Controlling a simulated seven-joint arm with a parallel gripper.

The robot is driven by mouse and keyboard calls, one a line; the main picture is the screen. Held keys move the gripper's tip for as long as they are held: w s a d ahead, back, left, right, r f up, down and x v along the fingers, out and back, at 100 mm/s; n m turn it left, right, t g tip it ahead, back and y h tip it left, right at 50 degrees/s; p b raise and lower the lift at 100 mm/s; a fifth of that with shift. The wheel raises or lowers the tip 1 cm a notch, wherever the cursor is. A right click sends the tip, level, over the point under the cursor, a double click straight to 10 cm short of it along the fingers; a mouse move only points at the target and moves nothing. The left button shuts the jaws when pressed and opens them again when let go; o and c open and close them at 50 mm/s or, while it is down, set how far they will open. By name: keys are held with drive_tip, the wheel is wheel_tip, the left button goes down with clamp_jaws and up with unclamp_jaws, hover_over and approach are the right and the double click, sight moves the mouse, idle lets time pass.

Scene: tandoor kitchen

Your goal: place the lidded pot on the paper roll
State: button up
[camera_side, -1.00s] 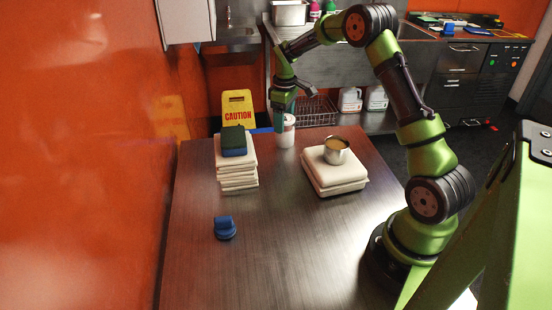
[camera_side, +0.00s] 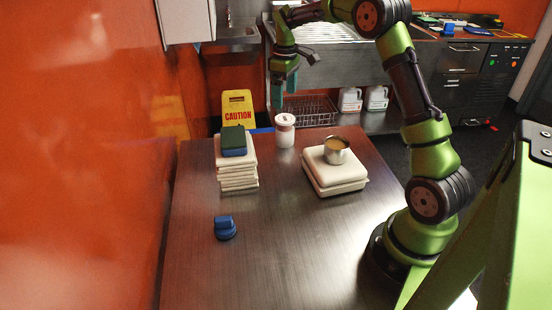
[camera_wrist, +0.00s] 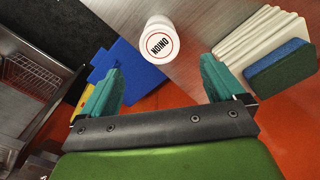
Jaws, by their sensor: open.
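The lidded pot (camera_side: 285,119) is a small white container with a white lid at the back of the table. It appears to stand upright on the paper roll (camera_side: 284,140), a white cylinder; the border between them is hard to make out. In the wrist view the pot's lid (camera_wrist: 159,46) shows a round ONION label, and the roll below is mostly hidden. My gripper (camera_side: 284,100) is open and empty above the pot, apart from it. In the wrist view its two teal fingers (camera_wrist: 160,70) are spread wide, with the pot beyond and between them.
A white stack (camera_side: 238,177) with a green-and-blue sponge (camera_side: 234,142) stands left of the roll. A metal cup (camera_side: 336,151) sits on white stacked slabs (camera_side: 335,182) to the right. A blue knob-like object (camera_side: 225,229) lies in front. The table's front middle is clear.

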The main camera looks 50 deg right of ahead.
drive_tip(key=s+a+r+m+t, duration=0.1)
drive_tip(key=s+a+r, duration=0.1)
drive_tip(key=a+r, duration=0.3)
drive_tip(key=s+a+r+t, duration=0.1)
drive_tip(key=s+a+r, duration=0.2)
drive_tip(key=a+r, duration=0.15)
drive_tip(key=s+a+m+t+y, duration=0.2)
drive_tip(key=s+a+m+t, duration=0.3)
drive_tip(key=s+a, duration=0.9)
drive_tip(key=s, duration=0.3)
drive_tip(key=shift+s+a+f, duration=0.15)
drive_tip(key=shift+a, duration=0.2)
